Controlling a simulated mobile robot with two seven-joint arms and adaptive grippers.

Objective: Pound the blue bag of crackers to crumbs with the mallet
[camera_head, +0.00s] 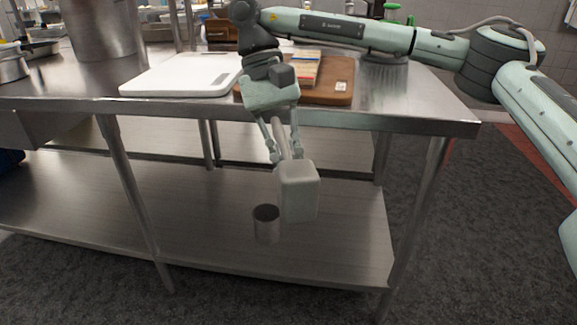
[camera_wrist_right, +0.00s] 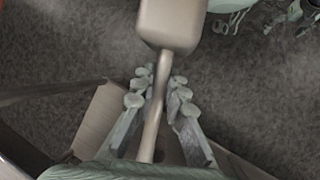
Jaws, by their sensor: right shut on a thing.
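My right gripper (camera_head: 285,155) hangs in front of the table's front edge, fingers pointing down. It is shut on the handle of a mallet with a pale grey block head (camera_head: 297,192). The head hangs below the fingers, in front of the lower shelf. In the right wrist view the gripper (camera_wrist_right: 156,85) has the handle between its fingers, and the mallet head (camera_wrist_right: 171,24) is at the top. My left gripper is not in view.
A white cutting board (camera_head: 182,75) and a brown wooden board (camera_head: 337,83) lie on the steel table (camera_head: 420,106). A large pot (camera_head: 103,30) stands left. A metal cup (camera_head: 266,224) stands on the lower shelf.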

